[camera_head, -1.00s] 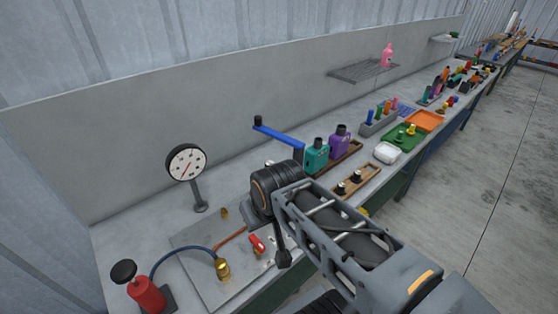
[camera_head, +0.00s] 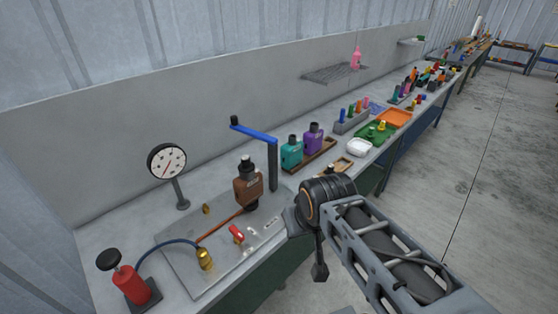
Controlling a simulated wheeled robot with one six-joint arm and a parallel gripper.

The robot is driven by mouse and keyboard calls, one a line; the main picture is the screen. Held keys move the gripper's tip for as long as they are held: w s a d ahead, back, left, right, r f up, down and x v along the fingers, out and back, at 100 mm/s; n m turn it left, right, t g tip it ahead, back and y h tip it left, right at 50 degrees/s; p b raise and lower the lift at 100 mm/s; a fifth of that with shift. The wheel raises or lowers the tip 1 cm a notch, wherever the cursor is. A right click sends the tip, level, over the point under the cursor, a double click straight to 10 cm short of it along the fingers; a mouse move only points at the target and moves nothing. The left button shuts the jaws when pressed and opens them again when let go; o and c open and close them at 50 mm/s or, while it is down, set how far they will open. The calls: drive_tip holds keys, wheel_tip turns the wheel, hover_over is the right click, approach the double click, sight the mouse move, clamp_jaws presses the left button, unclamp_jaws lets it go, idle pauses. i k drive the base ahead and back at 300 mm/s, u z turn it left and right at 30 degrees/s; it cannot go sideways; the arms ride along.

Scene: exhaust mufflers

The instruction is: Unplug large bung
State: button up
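A brown muffler (camera_head: 248,187) stands upright on the metal plate (camera_head: 200,270), at the end of a copper-coloured pipe. A black bung-like piece (camera_head: 246,165) sits on its top. Which piece is the large bung I cannot tell for sure. Teal (camera_head: 291,153) and purple (camera_head: 313,139) mufflers with dark tops stand farther back on a wooden rack. My gripper (camera_head: 320,272) hangs off the bench's front edge, right of the brown muffler and apart from it. It is small and dark here, and its fingers cannot be made out.
A blue-handled post (camera_head: 272,165) stands behind the brown muffler. A dial gauge (camera_head: 167,162), a red hand pump (camera_head: 135,283), a brass fitting (camera_head: 205,259) and a red-handled valve (camera_head: 237,234) are at left. A white tray (camera_head: 359,147) and coloured trays lie farther along the bench.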

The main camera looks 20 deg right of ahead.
sight(246, 166)
drive_tip(key=z, duration=0.45)
drive_tip(key=i, duration=0.6)
drive_tip(key=u, duration=0.9)
drive_tip(key=k, duration=0.4)
drive_tip(key=u, duration=0.25)
drive_tip(key=i, duration=0.5)
